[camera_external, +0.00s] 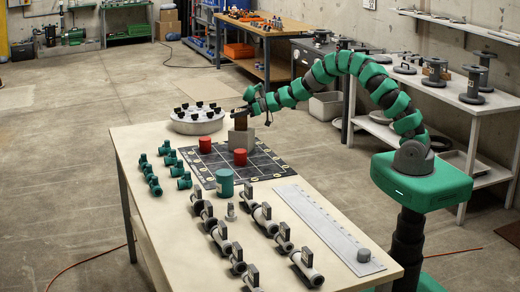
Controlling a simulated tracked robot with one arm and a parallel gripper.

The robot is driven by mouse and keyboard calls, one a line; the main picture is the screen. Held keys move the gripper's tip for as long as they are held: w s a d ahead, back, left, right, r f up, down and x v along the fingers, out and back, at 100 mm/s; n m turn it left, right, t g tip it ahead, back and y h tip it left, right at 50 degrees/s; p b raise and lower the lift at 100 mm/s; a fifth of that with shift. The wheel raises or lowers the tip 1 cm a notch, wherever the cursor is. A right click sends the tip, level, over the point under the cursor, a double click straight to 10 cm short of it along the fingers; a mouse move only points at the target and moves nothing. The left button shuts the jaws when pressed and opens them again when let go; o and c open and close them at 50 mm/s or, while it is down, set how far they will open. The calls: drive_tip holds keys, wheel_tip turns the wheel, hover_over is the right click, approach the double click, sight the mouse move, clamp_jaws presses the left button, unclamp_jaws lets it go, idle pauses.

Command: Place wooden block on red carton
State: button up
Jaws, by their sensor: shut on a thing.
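My gripper (246,107) is at the far side of the table, shut on a brown wooden block (240,123). The block is upright, directly above a grey block (241,138); I cannot tell whether the two touch. Two red pieces that look like short cylinders stand on the dark grid mat: one red piece (205,145) to the left of the grey block, and another red piece (240,157) in front of it. Neither clearly looks like a carton. The gripper's fingertips are small and partly hidden.
A teal cylinder (224,183) stands at the front of the grid mat (265,165). A round grey fixture (196,122) with black knobs is at the far left. Green fittings (169,158) and grey pipe fittings (222,238) fill the left and front. A pale ruled plate (325,235) lies right.

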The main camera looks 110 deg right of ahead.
drive_tip(key=o, duration=1.1)
drive_tip(key=shift+c, duration=0.2)
drive_tip(key=shift+r, duration=0.1)
drive_tip(key=v, duration=1.2)
